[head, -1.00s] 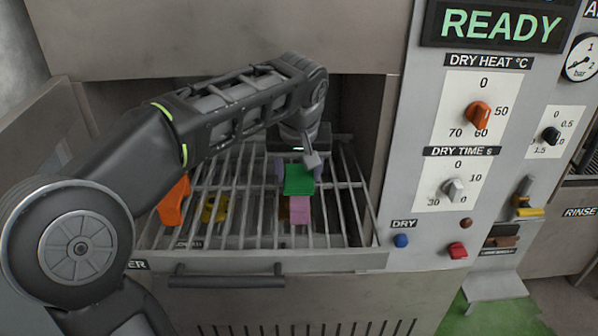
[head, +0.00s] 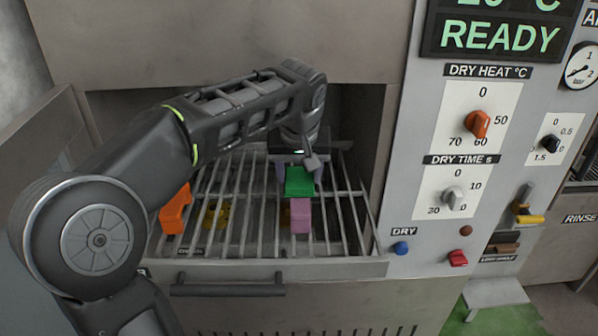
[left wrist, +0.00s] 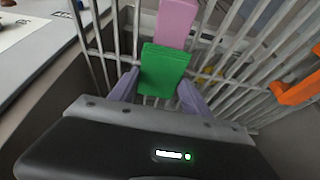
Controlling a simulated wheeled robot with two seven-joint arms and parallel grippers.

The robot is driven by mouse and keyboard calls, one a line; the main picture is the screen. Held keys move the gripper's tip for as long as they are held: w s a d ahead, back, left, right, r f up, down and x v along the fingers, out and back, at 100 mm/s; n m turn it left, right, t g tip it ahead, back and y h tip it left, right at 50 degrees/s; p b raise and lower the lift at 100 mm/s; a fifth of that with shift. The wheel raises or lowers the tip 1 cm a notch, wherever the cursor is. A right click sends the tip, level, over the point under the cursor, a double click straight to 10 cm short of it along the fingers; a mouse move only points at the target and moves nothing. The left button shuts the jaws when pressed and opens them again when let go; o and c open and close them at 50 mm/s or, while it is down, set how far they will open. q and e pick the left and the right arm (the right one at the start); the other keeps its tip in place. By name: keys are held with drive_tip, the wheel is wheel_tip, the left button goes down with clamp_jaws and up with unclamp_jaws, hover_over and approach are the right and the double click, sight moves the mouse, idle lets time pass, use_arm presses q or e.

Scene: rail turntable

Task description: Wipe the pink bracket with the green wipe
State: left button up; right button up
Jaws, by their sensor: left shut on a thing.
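The green wipe (head: 299,181) is a small green block held between the fingers of my left gripper (head: 297,172), which is shut on it. The wipe also shows in the left wrist view (left wrist: 165,70), between the two purplish fingers. The pink bracket (head: 300,215) stands on the wire rack (head: 345,215), directly in front of the wipe in the head view. In the left wrist view the bracket (left wrist: 175,22) lies just beyond the wipe. The wipe overlaps its near end there; I cannot tell whether they touch. My right gripper is out of view.
An orange bracket (head: 174,210) stands at the rack's left, with a yellow part (head: 216,214) between it and the pink one. The chamber's side walls and top opening surround my arm. A control panel with knobs (head: 478,124) is at the right.

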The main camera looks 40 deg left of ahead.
sight(300, 188)
use_arm(q)
drive_tip(key=shift+s+d+f+b, duration=0.15)
drive_tip(key=shift+s+d+b, duration=0.45)
drive_tip(key=shift+s+d, duration=0.45)
drive_tip(key=shift+s, duration=0.35)
drive_tip(key=shift+w+a+p, duration=0.45)
drive_tip(key=shift+w+a, duration=0.2)
drive_tip(key=shift+w, duration=0.15)
drive_tip(key=shift+w+a+p, duration=0.4)
drive_tip(key=shift+w+a, duration=0.2)
drive_tip(key=shift+w, duration=0.2)
drive_tip(key=shift+w+a, duration=0.3)
drive_tip(key=shift+w, duration=0.1)
drive_tip(key=shift+f, duration=0.1)
